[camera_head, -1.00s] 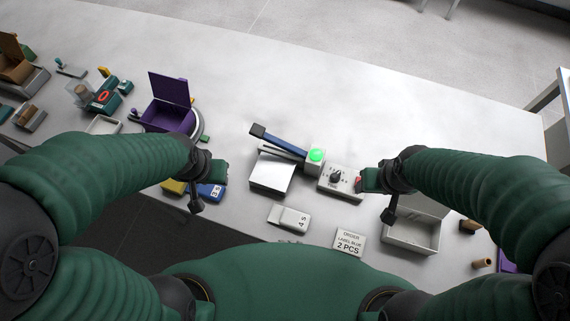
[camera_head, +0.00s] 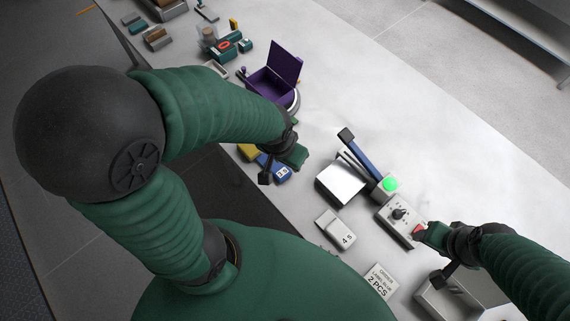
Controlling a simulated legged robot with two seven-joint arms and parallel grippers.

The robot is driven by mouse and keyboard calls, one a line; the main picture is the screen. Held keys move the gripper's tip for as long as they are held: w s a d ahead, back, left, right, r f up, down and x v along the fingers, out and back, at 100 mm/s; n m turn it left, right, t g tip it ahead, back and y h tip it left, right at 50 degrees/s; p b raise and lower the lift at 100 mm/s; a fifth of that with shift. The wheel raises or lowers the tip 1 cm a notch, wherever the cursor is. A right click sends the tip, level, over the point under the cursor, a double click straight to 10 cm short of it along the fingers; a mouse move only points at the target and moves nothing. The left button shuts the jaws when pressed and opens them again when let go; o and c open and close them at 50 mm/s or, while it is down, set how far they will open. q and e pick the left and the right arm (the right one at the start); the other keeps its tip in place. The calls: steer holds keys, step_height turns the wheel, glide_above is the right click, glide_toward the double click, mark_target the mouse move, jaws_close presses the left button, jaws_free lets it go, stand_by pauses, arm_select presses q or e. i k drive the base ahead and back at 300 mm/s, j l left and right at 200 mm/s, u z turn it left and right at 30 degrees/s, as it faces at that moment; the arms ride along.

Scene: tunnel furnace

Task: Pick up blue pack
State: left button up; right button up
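A blue pack (camera_head: 280,173) with a white label lies on the table near its front edge, partly hidden by my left gripper. A yellow pack (camera_head: 248,151) lies beside it on the left. My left gripper (camera_head: 287,160) is over or close beside the blue pack; I cannot tell whether they touch or how its fingers stand. My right gripper (camera_head: 428,238) is at the red part of a grey control box (camera_head: 400,215), far from the packs. Its finger opening cannot be made out.
A purple open box (camera_head: 272,82) stands behind the packs. A device with a blue arm (camera_head: 361,155), a green light (camera_head: 390,184) and a white plate (camera_head: 340,182) stands to the right. A "4 S" block (camera_head: 335,229), an order sign (camera_head: 378,282) and a white tray (camera_head: 436,300) lie nearer.

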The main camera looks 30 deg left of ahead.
mark_target(280, 172)
steer(key=j+z, duration=0.1)
steer(key=j, duration=2.45)
steer(key=k, duration=0.05)
